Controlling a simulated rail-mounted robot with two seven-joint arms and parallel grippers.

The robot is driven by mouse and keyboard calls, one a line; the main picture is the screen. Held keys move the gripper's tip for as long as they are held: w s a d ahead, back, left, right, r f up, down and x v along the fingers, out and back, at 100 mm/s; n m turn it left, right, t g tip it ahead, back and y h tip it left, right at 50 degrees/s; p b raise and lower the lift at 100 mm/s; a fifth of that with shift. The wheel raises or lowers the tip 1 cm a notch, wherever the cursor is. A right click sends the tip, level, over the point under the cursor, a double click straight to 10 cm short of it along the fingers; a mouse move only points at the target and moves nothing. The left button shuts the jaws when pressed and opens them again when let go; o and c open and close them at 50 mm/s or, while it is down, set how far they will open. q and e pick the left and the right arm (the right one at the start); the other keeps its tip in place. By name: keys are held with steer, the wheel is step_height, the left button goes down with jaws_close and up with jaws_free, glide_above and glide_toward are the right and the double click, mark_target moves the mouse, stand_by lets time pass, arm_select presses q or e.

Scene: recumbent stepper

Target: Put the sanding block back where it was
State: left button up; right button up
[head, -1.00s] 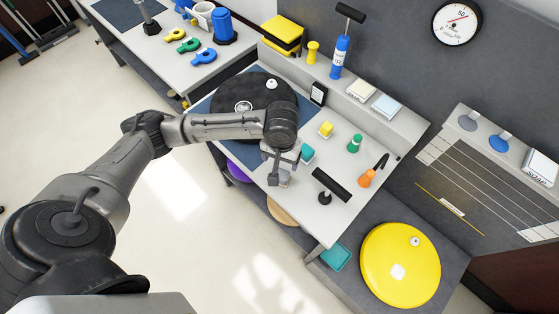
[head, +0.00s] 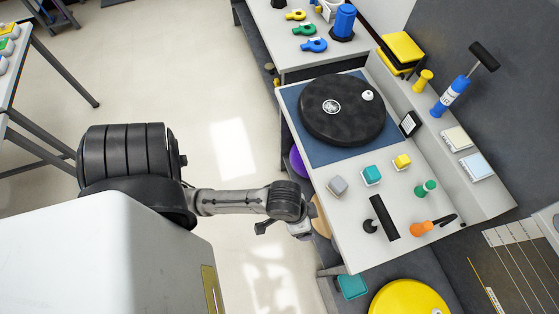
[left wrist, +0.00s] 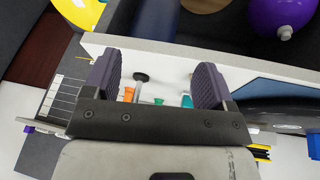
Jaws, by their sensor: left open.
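No label shows which is the sanding block; the grey one is where my left gripper was earlier. My left gripper (head: 282,230) is off the bench's front edge, left of and below the grey block in the head view, apart from it. In the left wrist view its two purple-padded fingers (left wrist: 155,78) are spread with nothing held between them. My right gripper is not in view.
A black disc (head: 342,108) lies on a blue mat (head: 300,128) at the bench's far end. A black bar (head: 384,217), green knobbed piece (head: 425,188) and orange-handled tool (head: 422,228) lie nearer. A raised ledge (head: 440,130) runs along the back. Open floor lies left.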

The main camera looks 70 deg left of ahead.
arm_select(q)
steer(key=s+a+y, duration=0.1)
steer(key=s+a, duration=0.2)
steer(key=s, duration=0.3)
steer(key=shift+a+f+y, duration=0.35)
steer(key=shift+f+y, duration=0.05)
steer(key=shift+f, duration=0.05)
steer(key=shift+w, duration=0.1)
step_height(320, 180, up, 30)
steer(key=p, duration=3)
